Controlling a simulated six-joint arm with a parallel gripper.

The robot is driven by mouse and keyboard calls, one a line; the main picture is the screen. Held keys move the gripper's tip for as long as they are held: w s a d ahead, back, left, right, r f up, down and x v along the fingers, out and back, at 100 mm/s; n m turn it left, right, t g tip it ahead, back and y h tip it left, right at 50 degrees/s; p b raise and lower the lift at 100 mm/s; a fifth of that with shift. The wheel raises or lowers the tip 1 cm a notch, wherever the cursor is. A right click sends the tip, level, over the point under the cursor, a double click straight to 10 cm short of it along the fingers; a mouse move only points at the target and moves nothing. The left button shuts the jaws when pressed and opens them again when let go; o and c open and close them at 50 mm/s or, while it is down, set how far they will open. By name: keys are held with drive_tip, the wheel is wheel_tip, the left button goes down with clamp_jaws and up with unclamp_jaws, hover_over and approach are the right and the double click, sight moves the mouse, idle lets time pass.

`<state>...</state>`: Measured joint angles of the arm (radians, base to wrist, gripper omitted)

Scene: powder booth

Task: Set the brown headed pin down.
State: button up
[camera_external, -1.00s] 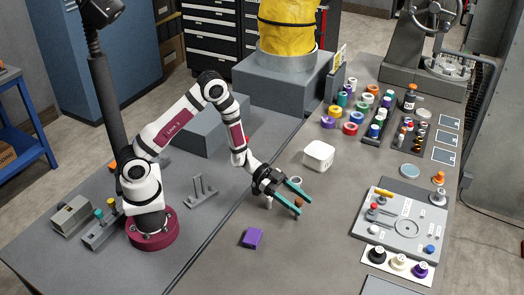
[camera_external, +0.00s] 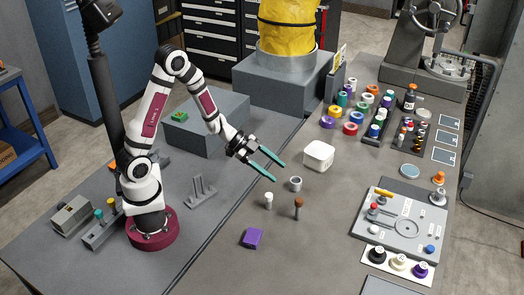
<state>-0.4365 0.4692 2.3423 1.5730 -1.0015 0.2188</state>
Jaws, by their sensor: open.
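The brown headed pin (camera_external: 298,207) stands upright on the grey table, its brown head on top of a darker, thin shank. My gripper (camera_external: 279,172) is above and behind the pin, with its two teal fingers spread apart. Nothing is between the fingers, and the gripper is clear of the pin.
Near the pin stand a small white-topped pin (camera_external: 268,200) and a grey ring-shaped piece (camera_external: 295,184). A white rounded block (camera_external: 318,156) is behind them and a purple block (camera_external: 252,238) in front. A fixture plate (camera_external: 405,246) lies right. The table between pin and plate is clear.

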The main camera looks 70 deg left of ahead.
drive_tip(key=s+a+r+n+g+y, duration=0.1)
drive_tip(key=s+a+r+n+y, duration=0.2)
drive_tip(key=a+r+y, duration=0.35)
drive_tip(key=s+a+n+g+y, duration=0.2)
drive_tip(key=s+g+y, duration=0.15)
drive_tip(key=s, duration=0.35)
drive_tip(key=s+d+r+g, duration=0.1)
drive_tip(key=s+d+g, duration=0.1)
drive_tip(key=s, duration=0.7)
drive_tip(key=s+d+r+g+h, duration=0.1)
drive_tip(key=s+d, duration=0.3)
drive_tip(key=s, duration=0.4)
drive_tip(key=shift+s+n+g+h, duration=0.3)
drive_tip(key=shift+s+g, duration=0.1)
drive_tip(key=shift+g, duration=0.45)
